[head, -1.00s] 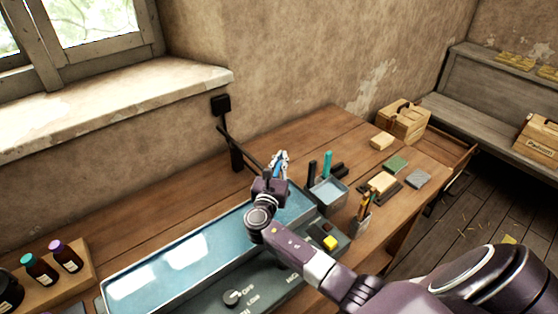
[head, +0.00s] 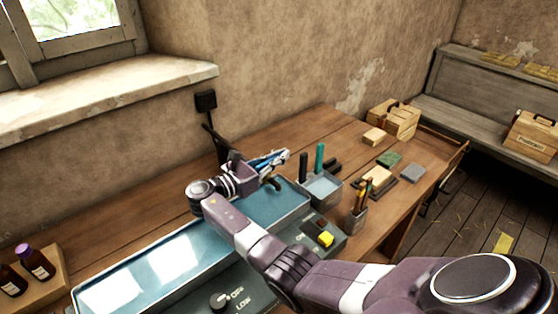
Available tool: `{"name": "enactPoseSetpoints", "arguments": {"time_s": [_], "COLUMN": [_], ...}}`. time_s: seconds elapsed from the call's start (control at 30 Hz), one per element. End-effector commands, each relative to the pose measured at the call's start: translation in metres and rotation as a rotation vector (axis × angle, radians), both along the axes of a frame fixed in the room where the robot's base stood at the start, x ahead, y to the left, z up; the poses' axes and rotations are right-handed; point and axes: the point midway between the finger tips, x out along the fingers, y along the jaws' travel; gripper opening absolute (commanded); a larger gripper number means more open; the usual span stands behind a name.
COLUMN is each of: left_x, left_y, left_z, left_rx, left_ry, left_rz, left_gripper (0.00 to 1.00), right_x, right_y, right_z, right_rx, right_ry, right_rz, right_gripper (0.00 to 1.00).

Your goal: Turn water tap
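The dark water tap (head: 221,151) stands at the back of the workbench, near the wall, at the far end of the long basin (head: 140,285). A slanting dark bar runs over its upright post. My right gripper (head: 281,168) is just right of the tap, over the basin's far end, with its fingers pointing right. Blue and pale finger parts show, with a dark piece below them. The view is too small to tell whether it is open or shut. My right wrist covers the lower part of the tap, so contact cannot be told. My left gripper is out of view.
A small blue container (head: 322,190) with upright tools stands close right of the gripper. Bottles (head: 36,264) stand at the left. Bare bench lies behind the container.

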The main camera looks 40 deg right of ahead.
Motion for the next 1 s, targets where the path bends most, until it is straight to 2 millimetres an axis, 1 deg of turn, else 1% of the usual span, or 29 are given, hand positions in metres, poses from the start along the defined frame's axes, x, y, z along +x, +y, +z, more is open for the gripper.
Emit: {"name": "enactPoseSetpoints", "arguments": {"time_s": [0.1, 0.53, 0.57, 0.6, 0.73, 1.0], "left_x": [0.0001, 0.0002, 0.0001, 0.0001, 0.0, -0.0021], "left_y": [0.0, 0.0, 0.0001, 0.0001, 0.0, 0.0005], "left_z": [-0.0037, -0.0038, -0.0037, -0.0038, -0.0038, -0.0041], "left_rx": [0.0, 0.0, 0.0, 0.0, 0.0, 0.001], "left_ry": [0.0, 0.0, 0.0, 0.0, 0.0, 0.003], "left_rz": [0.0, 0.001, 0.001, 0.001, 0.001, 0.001], "left_gripper": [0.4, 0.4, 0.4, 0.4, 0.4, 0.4], "right_x": [-0.0008, -0.0014, -0.0014, -0.0014, -0.0014, -0.0013], "right_y": [0.0, -0.0002, -0.0002, -0.0002, -0.0002, 0.0006], "right_z": [-0.0006, 0.0003, 0.0003, 0.0003, 0.0002, 0.0001], "right_rx": [0.0, 0.0, 0.0, 0.0, 0.0, 0.0], "right_ry": [0.0, -0.001, -0.001, 0.0, 0.0, 0.0], "right_rz": [-0.018, -0.025, -0.025, -0.025, -0.025, -0.024], "right_gripper": [0.0, 0.0, 0.08, 0.13, 0.26, 0.26]}}
